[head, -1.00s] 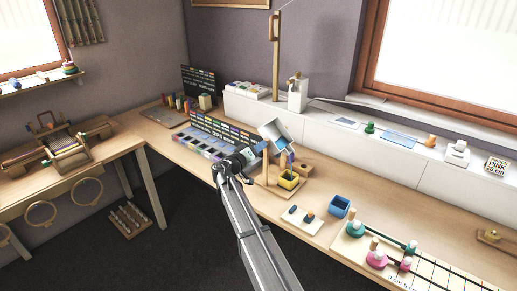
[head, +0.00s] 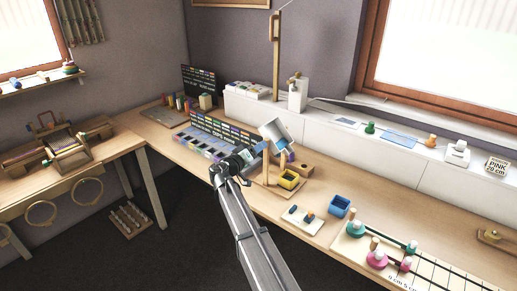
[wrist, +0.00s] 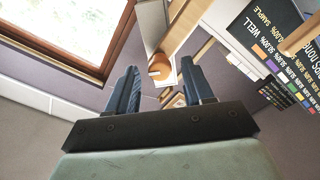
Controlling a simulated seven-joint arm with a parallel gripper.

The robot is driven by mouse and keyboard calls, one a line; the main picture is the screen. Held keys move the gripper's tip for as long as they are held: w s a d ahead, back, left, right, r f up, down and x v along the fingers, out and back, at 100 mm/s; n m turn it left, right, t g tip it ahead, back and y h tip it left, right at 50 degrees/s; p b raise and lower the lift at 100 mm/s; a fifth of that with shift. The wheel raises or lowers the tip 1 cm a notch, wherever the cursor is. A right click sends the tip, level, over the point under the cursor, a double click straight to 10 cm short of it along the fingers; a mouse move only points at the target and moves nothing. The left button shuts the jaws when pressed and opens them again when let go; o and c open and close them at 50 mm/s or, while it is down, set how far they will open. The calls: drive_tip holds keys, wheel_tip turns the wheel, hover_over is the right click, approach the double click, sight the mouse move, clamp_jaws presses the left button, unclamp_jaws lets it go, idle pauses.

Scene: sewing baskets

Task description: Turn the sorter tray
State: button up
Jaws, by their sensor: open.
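The compartment tray (head: 196,142), with rows of blue and purple sections, lies on the bench left of my arm and looks like the sorter tray. A dark panel of coloured labels (head: 224,131) stands along its back edge. My gripper (head: 270,140) is in the air to the right of the tray, apart from it. Its fingertips are hard to make out in the head view. In the wrist view, my gripper (wrist: 152,85) is open with two blue fingers and nothing between them. My arm hides part of the tray's right end. The tray is not clearly visible in the wrist view.
A white dispenser (head: 298,94) stands behind. A black text board (wrist: 262,32) shows in the wrist view.

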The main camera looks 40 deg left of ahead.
drive_tip(key=s, duration=1.2)
drive_tip(key=shift+s, duration=0.3)
drive_tip(key=s+d+f+m+g+h, duration=0.1)
drive_tip(key=d+f+g+h, duration=0.3)
drive_tip(key=d+f, duration=1)
drive_tip(key=s+d+f+m+g+h, duration=0.1)
drive_tip(key=d+f+g+h, duration=0.5)
drive_tip(key=d, duration=1.5)
drive_tip(key=d+f+m+g+h, duration=0.1)
drive_tip(key=d+f, duration=1.3)
drive_tip(key=d, duration=0.3)
drive_tip(key=s+d+f+m+g, duration=0.1)
drive_tip(key=s+d+f+g, duration=0.45)
drive_tip(key=s+d, duration=0.45)
drive_tip(key=s+d+f+m+g, duration=0.1)
drive_tip(key=s+d+f+g, duration=0.4)
drive_tip(key=s+d, duration=0.55)
drive_tip(key=s+d+f+m+g+y, duration=0.2)
drive_tip(key=s+f+y, duration=0.4)
drive_tip(key=y, duration=0.5)
drive_tip(key=shift+s+d+f+m+g, duration=0.3)
drive_tip(key=shift+f+m+g, duration=0.35)
drive_tip(key=shift+f+m, duration=0.35)
